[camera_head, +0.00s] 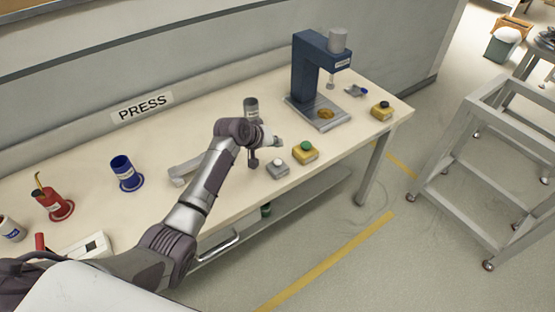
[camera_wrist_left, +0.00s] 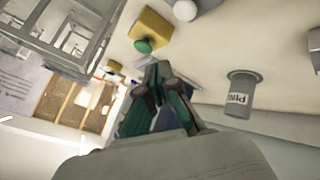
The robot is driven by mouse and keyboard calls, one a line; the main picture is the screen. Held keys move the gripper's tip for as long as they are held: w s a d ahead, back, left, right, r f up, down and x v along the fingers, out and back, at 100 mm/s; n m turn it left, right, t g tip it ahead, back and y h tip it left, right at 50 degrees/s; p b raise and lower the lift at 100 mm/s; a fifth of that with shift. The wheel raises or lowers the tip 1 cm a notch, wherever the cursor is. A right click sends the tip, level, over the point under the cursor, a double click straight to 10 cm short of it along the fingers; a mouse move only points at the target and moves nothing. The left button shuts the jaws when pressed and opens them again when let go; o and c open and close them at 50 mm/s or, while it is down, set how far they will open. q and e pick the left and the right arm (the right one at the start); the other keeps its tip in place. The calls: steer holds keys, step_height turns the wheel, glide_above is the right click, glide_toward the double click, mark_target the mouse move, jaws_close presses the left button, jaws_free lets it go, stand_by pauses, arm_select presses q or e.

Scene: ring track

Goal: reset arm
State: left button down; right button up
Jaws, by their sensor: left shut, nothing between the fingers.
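My left arm reaches in from the lower left over the bench in the head view. Its gripper (camera_head: 277,142) is over the bench, behind the yellow box with a green button (camera_head: 305,152) and the grey box with a white button (camera_head: 278,168). In the left wrist view the fingers (camera_wrist_left: 158,72) are together, with nothing seen between them. The yellow box (camera_wrist_left: 152,29) shows above the fingers there, and a grey labelled canister (camera_wrist_left: 240,95) stands to the right. My right gripper is in neither view.
A blue press (camera_head: 306,72) stands at the bench's far end, with a yellow box with a dark button (camera_head: 382,111) beside it. A blue can (camera_head: 126,172) and a red can (camera_head: 53,203) stand at the left. A metal frame (camera_head: 480,130) stands across the floor.

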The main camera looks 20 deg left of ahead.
arm_select(q)
steer(key=shift+s+f, duration=0.1)
stand_by(0.4)
steer(key=shift+m+g, duration=0.6)
steer(key=shift+m, duration=0.3)
steer(key=s+f, duration=0.1)
steer(key=s, duration=0.1)
steer(key=s+f, duration=0.2)
steer(key=s, duration=0.1)
steer(key=s+d+f, duration=0.1)
steer(key=s, duration=0.2)
steer(key=shift+s+d+f, duration=0.1)
steer(key=shift+s+f, duration=0.05)
steer(key=shift+f, duration=0.1)
steer(key=s+a+r+m+g+y, duration=0.2)
steer(key=s+m+g+y, duration=0.15)
steer(key=s, duration=3.05)
step_height(320, 180, down, 26)
steer(key=g+b, duration=0.1)
steer(key=s+a+f+g+b, duration=0.1)
steer(key=s+a+f, duration=0.1)
steer(key=s+f, duration=1.5)
steer(key=shift+s+a+f+m+b, duration=0.2)
steer(key=shift+s+f+m+b, duration=0.2)
steer(key=shift+f, duration=0.4)
